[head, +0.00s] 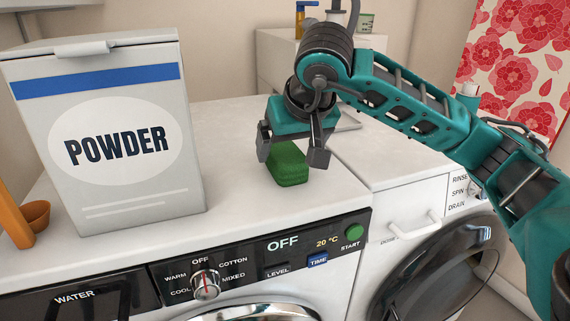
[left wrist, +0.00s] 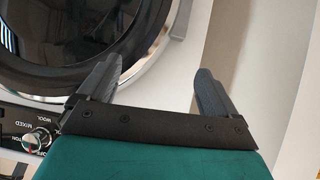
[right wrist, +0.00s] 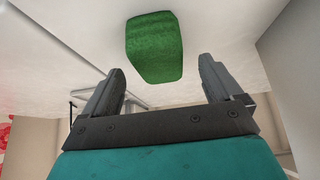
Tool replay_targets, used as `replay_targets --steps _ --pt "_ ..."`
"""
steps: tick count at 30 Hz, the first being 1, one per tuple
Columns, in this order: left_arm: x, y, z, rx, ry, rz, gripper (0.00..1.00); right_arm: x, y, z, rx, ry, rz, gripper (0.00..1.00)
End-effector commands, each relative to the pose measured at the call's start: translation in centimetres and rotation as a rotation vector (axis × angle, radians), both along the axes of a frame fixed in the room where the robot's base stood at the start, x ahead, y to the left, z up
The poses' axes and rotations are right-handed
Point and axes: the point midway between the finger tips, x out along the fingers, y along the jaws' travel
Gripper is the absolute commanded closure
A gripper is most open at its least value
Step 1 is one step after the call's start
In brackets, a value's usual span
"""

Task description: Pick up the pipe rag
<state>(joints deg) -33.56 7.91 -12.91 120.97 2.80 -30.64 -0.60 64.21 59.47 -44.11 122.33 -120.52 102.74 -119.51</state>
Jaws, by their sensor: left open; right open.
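A green, rounded block-like thing (head: 289,166) lies on the white washing machine top, near its right edge. It looks like a sponge or folded cloth; I cannot tell if it is the pipe rag. My right gripper (head: 291,156) is open, pointing down over it, with its fingers partly in front of it. In the right wrist view the green thing (right wrist: 154,47) shows beyond the open, empty fingertips. My left gripper (left wrist: 158,70) is open and empty in the left wrist view, in front of the machine's round door (left wrist: 70,35).
A large powder box (head: 120,130) stands left on the machine top, beside an orange scoop (head: 35,214). The control panel (head: 270,260) runs along the front. A second machine with a round door (head: 440,275) stands at right. The machine top between box and green thing is clear.

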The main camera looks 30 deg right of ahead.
Motion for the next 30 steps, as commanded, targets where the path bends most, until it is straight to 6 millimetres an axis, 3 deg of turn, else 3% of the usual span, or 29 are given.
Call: replay_targets --steps 4,9,17,30 --pt "0.0 -0.1 -0.9 -0.001 0.003 -0.003 0.08 1.7 -0.6 -1.9 0.003 0.003 -0.002 0.07" --pt "0.2 -0.3 -0.6 -0.005 -0.006 -0.008 0.08 2.8 -0.9 -3.4 0.002 0.001 -0.001 0.07" --pt "0.3 -0.5 -0.5 -0.005 -0.004 -0.013 0.08 3.0 -1.0 -3.5 0.001 0.000 0.000 0.07" --pt "0.3 -0.3 -0.5 -0.003 -0.007 -0.011 0.08 3.0 -1.0 -3.5 0.001 0.000 0.000 0.48"
